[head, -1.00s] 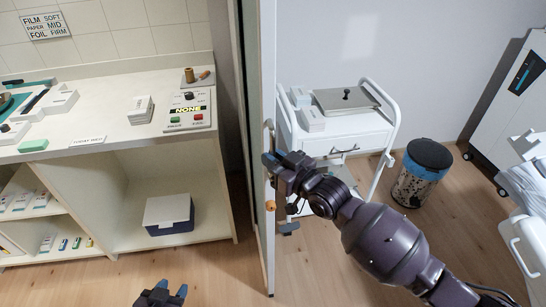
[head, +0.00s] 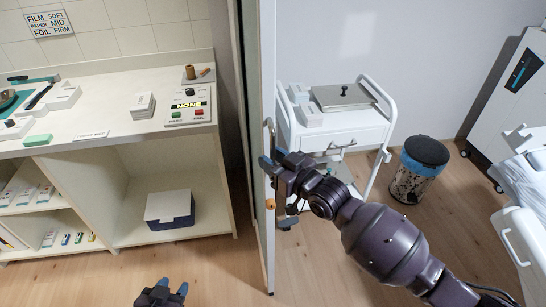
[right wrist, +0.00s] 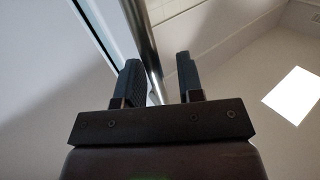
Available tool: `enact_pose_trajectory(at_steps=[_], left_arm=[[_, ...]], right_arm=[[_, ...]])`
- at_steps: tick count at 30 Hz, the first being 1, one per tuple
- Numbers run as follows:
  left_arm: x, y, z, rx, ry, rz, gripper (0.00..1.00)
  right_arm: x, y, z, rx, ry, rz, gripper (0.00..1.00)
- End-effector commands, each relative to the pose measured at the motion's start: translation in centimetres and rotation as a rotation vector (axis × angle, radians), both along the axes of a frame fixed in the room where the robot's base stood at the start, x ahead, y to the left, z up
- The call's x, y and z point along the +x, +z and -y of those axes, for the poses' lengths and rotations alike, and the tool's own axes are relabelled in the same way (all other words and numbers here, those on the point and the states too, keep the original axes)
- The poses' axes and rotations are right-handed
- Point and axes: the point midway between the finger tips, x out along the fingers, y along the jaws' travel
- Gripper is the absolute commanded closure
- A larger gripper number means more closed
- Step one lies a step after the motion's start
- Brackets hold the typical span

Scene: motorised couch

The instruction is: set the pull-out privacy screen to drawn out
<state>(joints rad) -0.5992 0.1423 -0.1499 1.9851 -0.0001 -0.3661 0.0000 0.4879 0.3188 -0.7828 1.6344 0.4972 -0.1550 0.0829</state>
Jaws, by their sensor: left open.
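The privacy screen (head: 267,60) is a tall, thin pale panel seen nearly edge-on in the middle of the head view, beside the shelf unit. A slim upright metal handle (head: 269,128) is on its edge. In the right wrist view the metal bar of the handle (right wrist: 143,35) runs between the two fingers (right wrist: 160,80); a narrow gap seems to show on one side. My left gripper (head: 170,291) is open and empty, low at the bottom edge of the head view.
A shelf unit (head: 120,141) with a control box (head: 188,107) stands left of the screen. A white trolley (head: 345,138) and a bin (head: 419,172) stand behind my right arm. A white bed or couch part (head: 524,245) is at the right edge. Floor is clear by my left gripper.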

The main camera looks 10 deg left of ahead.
Motion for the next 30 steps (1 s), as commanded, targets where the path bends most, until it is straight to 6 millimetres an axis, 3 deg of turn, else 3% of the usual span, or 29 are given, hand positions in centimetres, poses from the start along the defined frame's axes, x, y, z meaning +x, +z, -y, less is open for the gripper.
enact_pose_trajectory(at_steps=[13,30], left_arm=[[-0.2,-0.2,0.0,0.000,0.002,-0.004,0.57],[-0.2,-0.7,0.0,0.000,0.002,-0.003,0.57]], right_arm=[[-0.5,0.1,0.8,0.001,-0.002,0.002,0.61],[-6.0,0.0,7.8,-0.001,-0.002,0.001,0.61]])
